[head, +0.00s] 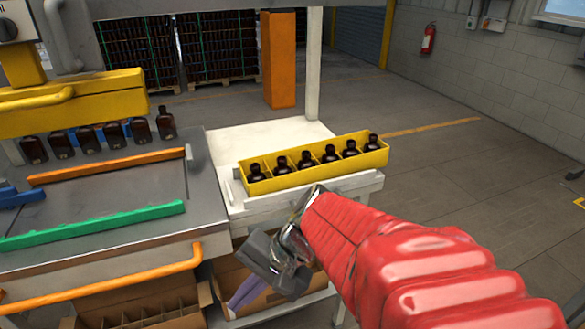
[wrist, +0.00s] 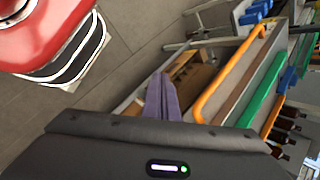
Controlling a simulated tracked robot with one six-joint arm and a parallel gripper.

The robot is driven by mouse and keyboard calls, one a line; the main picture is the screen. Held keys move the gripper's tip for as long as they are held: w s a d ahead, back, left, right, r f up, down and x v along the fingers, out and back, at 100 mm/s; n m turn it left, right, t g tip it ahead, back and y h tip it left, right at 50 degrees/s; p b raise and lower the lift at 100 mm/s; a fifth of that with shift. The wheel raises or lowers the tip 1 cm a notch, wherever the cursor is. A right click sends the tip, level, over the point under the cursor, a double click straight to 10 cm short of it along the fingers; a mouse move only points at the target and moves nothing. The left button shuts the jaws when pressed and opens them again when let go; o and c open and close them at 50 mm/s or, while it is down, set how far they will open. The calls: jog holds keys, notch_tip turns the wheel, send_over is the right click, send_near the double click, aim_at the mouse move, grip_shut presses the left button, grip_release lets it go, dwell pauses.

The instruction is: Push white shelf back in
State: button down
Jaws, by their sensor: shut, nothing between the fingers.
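The white shelf (head: 265,203) is at the middle of the head view, to the right of the grey metal workbench. Its front edge juts toward me, and a yellow crate (head: 315,173) of several dark bottles stands on it. My gripper (head: 236,302) hangs below and in front of the shelf, pointing down, with its purple fingers together and empty. The fingers also show in the wrist view (wrist: 160,88), over the cardboard boxes. I see no contact with the shelf, though the exact gap is hard to judge.
An orange rail (head: 130,279) runs along the workbench front, left of my gripper. Open cardboard boxes (head: 140,305) stand on the level below. A white post (head: 313,65) rises behind the shelf. The floor to the right is clear.

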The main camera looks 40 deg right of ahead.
jog(key=w+d+r+m+t, duration=0.1)
jog(key=w+d+m+t, duration=0.2)
jog(key=d+m+t, duration=0.35)
jog(key=w+d+m+t, duration=0.3)
jog(key=d+m, duration=0.5)
jog(key=d, duration=0.2)
jog(key=s+d+m+t+h, duration=0.1)
jog(key=s+d+m+h, duration=0.1)
jog(key=d, duration=0.5)
jog(key=s+d+f+m+t+h, duration=0.1)
jog(key=s+d+m+h, duration=0.2)
jog(key=d+m+h, duration=0.2)
jog(key=s+d+m+t+h, duration=0.2)
jog(key=d+m, duration=0.4)
jog(key=d, duration=0.3)
jog(key=shift+s+d+f+h, duration=0.35)
jog(key=shift+s+h, duration=0.3)
jog(key=shift+h, duration=0.55)
jog(key=shift+w+a, duration=0.1)
jog(key=shift+w, duration=0.05)
send_near(344, 184)
jog(key=x, duration=0.4)
jog(key=shift+w, duration=0.4)
jog(key=shift+x, duration=0.85)
jog(key=shift+r, duration=0.1)
